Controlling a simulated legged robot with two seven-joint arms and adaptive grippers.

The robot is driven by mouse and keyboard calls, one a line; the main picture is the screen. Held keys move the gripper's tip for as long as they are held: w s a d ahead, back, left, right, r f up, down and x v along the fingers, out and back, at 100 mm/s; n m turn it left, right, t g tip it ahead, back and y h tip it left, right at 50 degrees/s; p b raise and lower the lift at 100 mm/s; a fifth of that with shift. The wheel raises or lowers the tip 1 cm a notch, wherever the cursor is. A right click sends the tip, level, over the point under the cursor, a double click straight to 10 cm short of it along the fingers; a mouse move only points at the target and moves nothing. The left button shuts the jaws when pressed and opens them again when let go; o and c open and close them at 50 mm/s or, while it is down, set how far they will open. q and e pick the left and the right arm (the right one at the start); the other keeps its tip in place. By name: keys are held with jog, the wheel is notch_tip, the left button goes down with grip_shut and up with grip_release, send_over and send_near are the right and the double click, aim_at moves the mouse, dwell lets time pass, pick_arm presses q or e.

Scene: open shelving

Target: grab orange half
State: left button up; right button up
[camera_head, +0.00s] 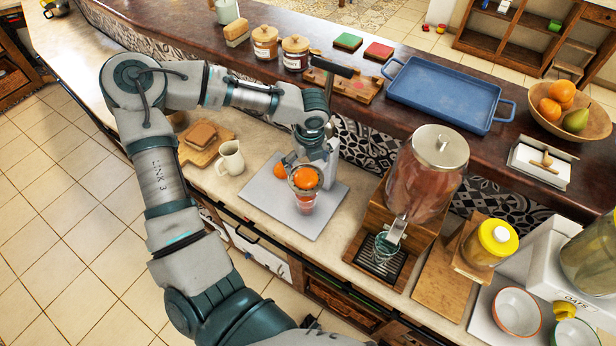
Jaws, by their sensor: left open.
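A whole-looking orange piece (305,178) sits at the top of the juicer (322,172), above a clear glass (305,203). A second orange piece (281,170) lies just to its left on the grey mat (264,196). I cannot tell which of them is a cut half. My left gripper (303,157) is open and points down over the juicer, close above both orange pieces. Its fingers partly overlap the juicer, so contact is unclear. My right gripper is not in view.
A white jug (231,158) and a board with bread (201,135) stand left of the mat. A drink dispenser (427,180) stands to the right. The raised ledge behind holds jars (265,42), a blue tray (445,92) and a fruit bowl (590,124).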

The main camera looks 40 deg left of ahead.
aim_at(306, 175)
pick_arm(q)
jog(key=f, duration=0.3)
jog(key=a+f, duration=0.1)
jog(key=f, duration=0.1)
jog(key=shift+w, duration=0.1)
jog(key=shift+f, duration=0.2)
jog(key=shift+w, duration=0.1)
jog(key=shift+d, duration=0.1)
jog(key=shift+r, duration=0.1)
jog(key=shift+c, duration=0.7)
jog(key=shift+d, duration=0.2)
jog(key=c, duration=1.2)
jog(key=shift+o, duration=0.2)
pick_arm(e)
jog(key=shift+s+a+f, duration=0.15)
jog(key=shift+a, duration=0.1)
